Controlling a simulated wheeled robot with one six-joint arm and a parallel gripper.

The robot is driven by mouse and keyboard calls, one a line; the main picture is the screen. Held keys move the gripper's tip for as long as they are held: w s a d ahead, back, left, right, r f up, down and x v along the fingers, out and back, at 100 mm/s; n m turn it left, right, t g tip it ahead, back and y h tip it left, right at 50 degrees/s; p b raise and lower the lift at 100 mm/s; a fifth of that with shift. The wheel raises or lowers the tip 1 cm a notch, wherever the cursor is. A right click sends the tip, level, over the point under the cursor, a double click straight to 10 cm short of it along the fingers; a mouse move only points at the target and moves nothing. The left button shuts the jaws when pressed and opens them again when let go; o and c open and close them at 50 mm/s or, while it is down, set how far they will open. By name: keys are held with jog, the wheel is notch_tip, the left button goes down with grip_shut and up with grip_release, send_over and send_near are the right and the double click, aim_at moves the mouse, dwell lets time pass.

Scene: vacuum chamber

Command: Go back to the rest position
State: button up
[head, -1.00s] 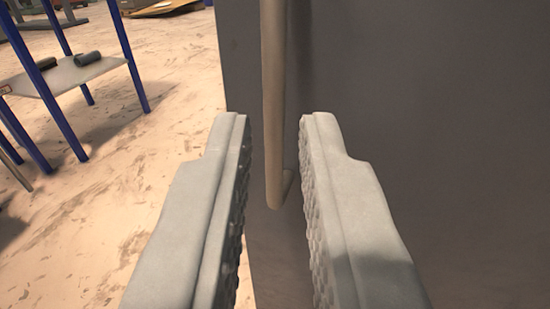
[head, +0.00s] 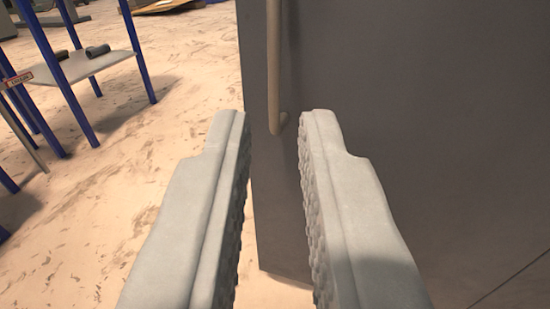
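My gripper (head: 273,115) is open, with its two grey ribbed fingers apart and nothing held between them. A beige bar handle (head: 274,70) on a dark grey door or panel (head: 400,120) shows ahead. The handle's lower bend appears in the gap near the fingertips, closer to the right one. The handle's upper part runs out of the top of the picture. I see no contact between the fingers and the handle.
The panel fills the right side, and its lower edge shows between my fingers. The stained, pale floor (head: 110,210) between is clear.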

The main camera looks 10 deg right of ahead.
jog(key=shift+r, duration=0.1)
jog(key=s+a+r, duration=0.4)
jog(key=a+r, duration=0.1)
jog(key=r, duration=0.7)
jog(key=s+a+r+n, duration=0.1)
jog(key=s+a+r, duration=0.4)
jog(key=r, duration=0.7)
jog(key=s+a+r, duration=0.4)
jog(key=a+r, duration=0.1)
jog(key=r, duration=0.6)
jog(key=s+a+r+y, duration=0.1)
jog(key=s+a+r, duration=0.2)
jog(key=s, duration=0.7)
jog(key=s+a+r+y, duration=0.1)
jog(key=s+a+r, duration=0.3)
jog(key=s, duration=0.7)
jog(key=s+a+r, duration=0.3)
jog(key=s+r, duration=0.4)
jog(key=s, duration=0.4)
jog(key=shift+a+r+n+y, duration=0.3)
jog(key=shift+a+n+y, duration=0.1)
